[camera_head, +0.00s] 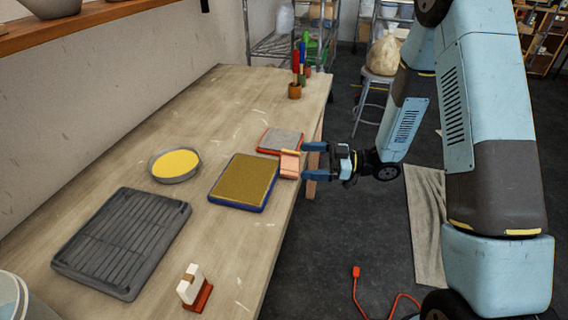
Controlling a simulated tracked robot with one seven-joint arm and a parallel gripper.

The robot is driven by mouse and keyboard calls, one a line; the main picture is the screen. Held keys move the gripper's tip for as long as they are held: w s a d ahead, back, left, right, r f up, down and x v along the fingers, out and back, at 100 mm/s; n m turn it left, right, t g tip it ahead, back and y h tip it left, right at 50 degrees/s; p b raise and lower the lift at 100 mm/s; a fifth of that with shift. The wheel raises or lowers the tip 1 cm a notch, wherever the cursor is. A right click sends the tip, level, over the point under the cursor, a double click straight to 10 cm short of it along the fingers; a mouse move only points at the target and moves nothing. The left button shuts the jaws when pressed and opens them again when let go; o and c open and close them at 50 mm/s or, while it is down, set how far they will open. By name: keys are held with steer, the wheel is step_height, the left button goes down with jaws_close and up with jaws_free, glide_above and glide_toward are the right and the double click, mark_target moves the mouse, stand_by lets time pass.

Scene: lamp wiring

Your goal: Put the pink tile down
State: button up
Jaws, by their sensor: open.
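The pink tile (289,165) is at the table's right edge, just left of my gripper's fingertips. In the picture it overlaps the right corner of a blue-edged board with a gold-brown top (243,181) and the near edge of a red-edged grey board (280,140). I cannot tell what it rests on or whether it touches them. My gripper (305,161) reaches in from the right with its two blue fingers spread apart, open. The fingertips are close to the tile; whether they touch it is unclear.
A dark ribbed rack (124,241) and a round dish with yellow contents (175,163) lie to the left on the wooden table (226,119). A white block on a red base (194,288) stands near the front. A pot with coloured handles (295,90) stands far back.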

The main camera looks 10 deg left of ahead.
mark_target(289, 163)
steer(key=shift+s+a+f, duration=0.1)
steer(key=shift+s+a, duration=0.05)
steer(key=shift+a, duration=0.85)
steer(key=shift+s+a+f, duration=0.1)
steer(key=shift+s+a, duration=0.05)
steer(key=shift+a, duration=0.85)
steer(key=shift+s+a+f, duration=0.1)
steer(key=shift+s+a, duration=0.05)
steer(key=shift+a, duration=0.85)
